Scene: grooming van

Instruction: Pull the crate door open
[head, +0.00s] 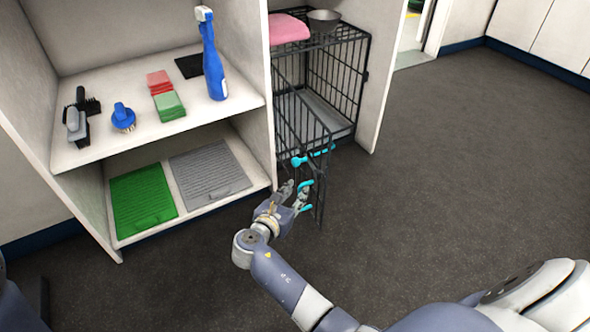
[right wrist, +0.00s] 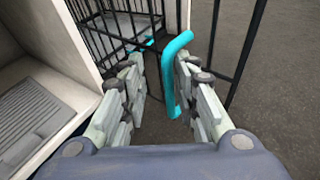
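The black wire crate (head: 364,77) stands in the open bay right of the shelves. Its wire door (head: 322,190) is ajar, standing out from the crate front over the floor. A cyan pull handle (head: 306,184) is on the door, and a cyan latch piece (head: 312,157) shows just above it. My right gripper (head: 296,191) is at the handle. In the right wrist view its fingers (right wrist: 160,100) are apart, with the cyan handle (right wrist: 172,80) between them, nearer the right finger. Whether they touch is unclear. My left gripper is out of view.
A pink folded towel (head: 288,28) and a metal bowl (head: 323,20) sit on the crate. The shelf unit (head: 262,130) on the left holds brushes, a blue bottle (head: 213,60), cloths and mats. The dark floor (head: 450,150) on the right is clear.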

